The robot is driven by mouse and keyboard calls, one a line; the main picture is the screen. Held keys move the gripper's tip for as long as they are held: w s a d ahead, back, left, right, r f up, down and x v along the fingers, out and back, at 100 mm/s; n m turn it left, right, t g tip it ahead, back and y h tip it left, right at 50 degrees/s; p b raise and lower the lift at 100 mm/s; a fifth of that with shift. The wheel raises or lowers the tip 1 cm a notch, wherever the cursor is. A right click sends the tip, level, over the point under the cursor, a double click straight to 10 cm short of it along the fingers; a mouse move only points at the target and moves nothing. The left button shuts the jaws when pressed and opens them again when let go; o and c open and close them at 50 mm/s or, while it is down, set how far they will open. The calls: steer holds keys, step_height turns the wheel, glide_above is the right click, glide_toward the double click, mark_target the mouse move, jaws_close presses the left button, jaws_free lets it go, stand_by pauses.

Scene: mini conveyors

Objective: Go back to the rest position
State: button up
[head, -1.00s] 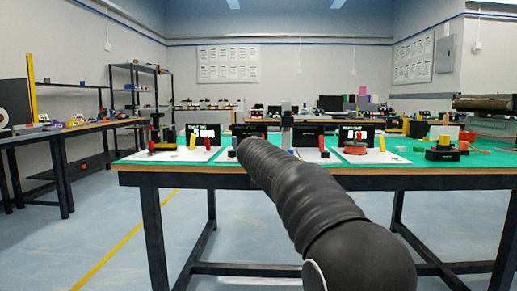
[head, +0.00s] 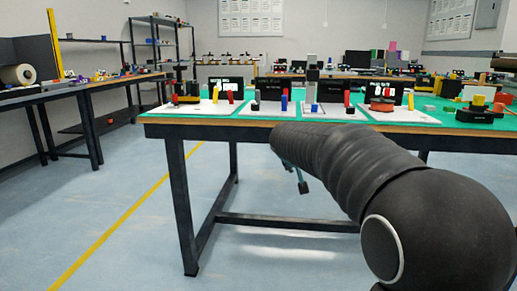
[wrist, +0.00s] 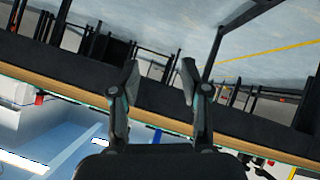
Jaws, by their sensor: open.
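My gripper (wrist: 157,85) is open and empty in the wrist view, its two fingers spread apart with nothing between them. The wrist view is tilted and close to upside down. It shows the dark front edge of a table (wrist: 255,128) crossing behind the fingers. In the head view my black arm reaches from the lower right toward the front of the green-topped table (head: 190,123). A small part of my gripper (head: 303,187) shows below the table edge, left of the arm; the arm hides most of it.
Small stations with dark panels, white boards and coloured blocks line the table. A black and yellow device (head: 479,110) stands at its right. Another table (head: 90,84) with a roll stands at the left. The floor (head: 125,205) between them is clear, with a yellow line.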

steer(key=s+d+f+g+y+p, duration=0.1)
steer(key=s+p, duration=0.1)
steer(key=s, duration=1.2)
steer(key=s+d+m+g+y+p, duration=0.1)
steer(key=s+g+p, duration=0.1)
steer(key=s, duration=1.2)
steer(key=s+d+f+g+y+p, duration=0.1)
steer(key=s+p, duration=0.3)
steer(key=s, duration=1.1)
steer(key=shift+d+f, duration=0.3)
steer(key=shift+f, duration=0.05)
